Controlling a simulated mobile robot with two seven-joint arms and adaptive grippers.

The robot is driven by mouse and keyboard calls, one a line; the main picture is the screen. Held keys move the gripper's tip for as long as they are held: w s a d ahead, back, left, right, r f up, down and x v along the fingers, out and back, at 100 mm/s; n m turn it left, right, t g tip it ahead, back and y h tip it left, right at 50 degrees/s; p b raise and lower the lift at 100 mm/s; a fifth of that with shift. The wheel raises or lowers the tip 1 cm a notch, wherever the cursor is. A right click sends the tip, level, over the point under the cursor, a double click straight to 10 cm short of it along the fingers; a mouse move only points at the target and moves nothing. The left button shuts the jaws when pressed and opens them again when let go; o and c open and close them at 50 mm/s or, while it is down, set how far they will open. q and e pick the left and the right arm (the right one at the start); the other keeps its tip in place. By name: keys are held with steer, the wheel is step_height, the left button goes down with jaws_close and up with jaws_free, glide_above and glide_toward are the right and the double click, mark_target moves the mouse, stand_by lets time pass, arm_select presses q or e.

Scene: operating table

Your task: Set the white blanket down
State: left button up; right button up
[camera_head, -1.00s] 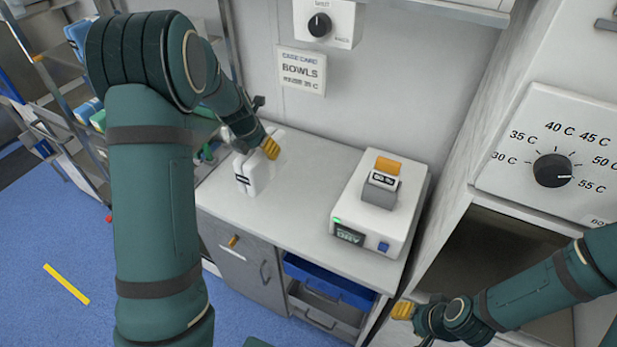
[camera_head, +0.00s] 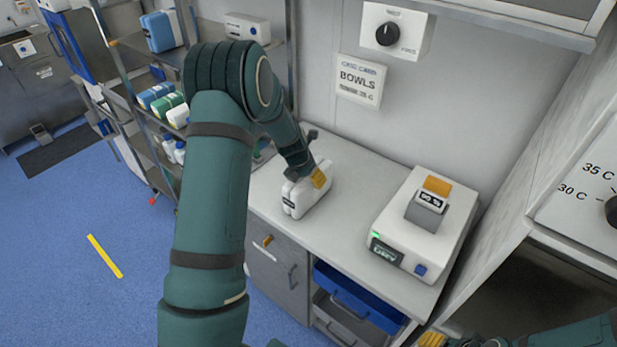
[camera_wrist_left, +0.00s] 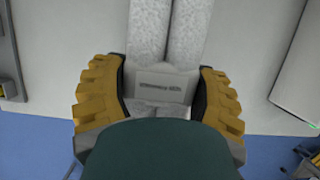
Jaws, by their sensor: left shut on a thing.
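The white blanket (camera_head: 308,194) is a folded white bundle with a small dark-lettered label, at the left end of the pale counter (camera_head: 355,228). My left gripper (camera_head: 319,177) is shut on it from above. In the left wrist view the blanket (camera_wrist_left: 165,40) lies between the two yellow fingers of the left gripper (camera_wrist_left: 160,95), its label facing the camera. The blanket is upright and at the countertop; I cannot tell whether it rests fully on it. My right gripper (camera_head: 432,340) shows only partly at the bottom edge, and its opening is unclear.
A white device (camera_head: 418,230) with a green-lit display and a grey and orange block on top stands to the right on the counter. A shelf rack with bottles (camera_head: 170,105) is at the left. Blue and grey drawers (camera_head: 350,300) sit below. The counter between blanket and device is clear.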

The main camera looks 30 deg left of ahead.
arm_select(q)
steer(key=o, duration=1.4)
steer(key=shift+r, duration=0.1)
